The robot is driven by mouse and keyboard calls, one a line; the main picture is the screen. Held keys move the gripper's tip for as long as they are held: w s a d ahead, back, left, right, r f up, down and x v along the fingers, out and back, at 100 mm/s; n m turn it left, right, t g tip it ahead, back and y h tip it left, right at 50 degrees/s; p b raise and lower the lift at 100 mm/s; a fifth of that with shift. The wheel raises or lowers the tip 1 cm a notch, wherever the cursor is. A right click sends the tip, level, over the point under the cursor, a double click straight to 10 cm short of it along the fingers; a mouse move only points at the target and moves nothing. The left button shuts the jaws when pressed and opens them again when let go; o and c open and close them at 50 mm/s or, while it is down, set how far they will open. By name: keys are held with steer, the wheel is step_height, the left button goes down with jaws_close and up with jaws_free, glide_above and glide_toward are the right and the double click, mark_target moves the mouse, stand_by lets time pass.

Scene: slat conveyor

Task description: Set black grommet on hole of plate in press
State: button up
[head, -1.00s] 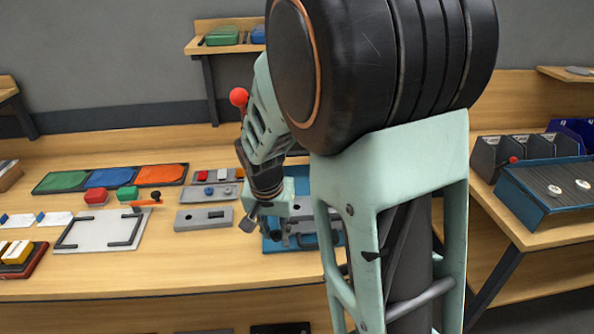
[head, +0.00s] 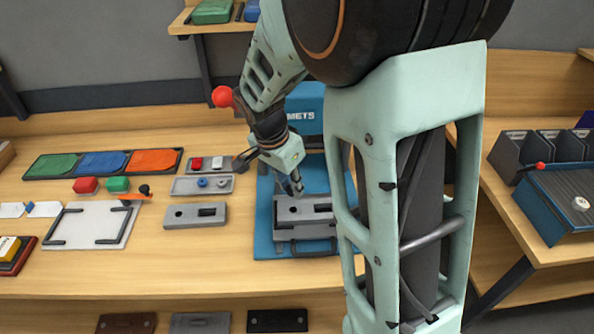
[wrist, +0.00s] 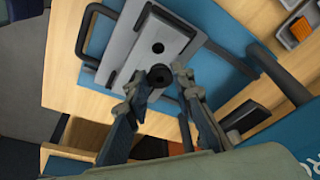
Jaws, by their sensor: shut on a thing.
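The grey plate (head: 308,221) lies in the blue press (head: 264,240), with a dark slot showing toward its right. In the wrist view the plate (wrist: 172,40) shows a small round dark hole. My gripper (head: 295,190) points down just above the left part of the plate. In the wrist view my gripper (wrist: 157,82) has its fingertips on either side of the black grommet (wrist: 160,75), shut on it. The grommet appears over or close to the plate surface; I cannot tell whether it touches. The head view does not show the grommet clearly.
A similar grey plate (head: 180,216) lies on the table left of the press. Behind it are a tray with blue and pale rings (head: 220,190) and a tray with red and white pieces (head: 227,164). A white board (head: 92,226) lies farther left. The blue conveyor (head: 540,205) stands right.

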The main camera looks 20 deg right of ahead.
mark_target(289, 190)
steer(key=shift+w+d, duration=0.15)
steer(key=shift+w, duration=0.15)
steer(key=shift+s+f+b, duration=0.1)
steer(key=shift+f+b, duration=0.95)
steer(key=shift+f, duration=0.95)
steer(key=shift+f+b, duration=0.15)
steer(key=shift+b, duration=0.3)
steer(key=shift+f+b, duration=0.7)
steer(key=shift+b, duration=0.05)
steer(key=shift+f+b, duration=0.55)
steer(key=shift+b, duration=0.55)
stand_by(0.7)
steer(key=o, duration=0.8)
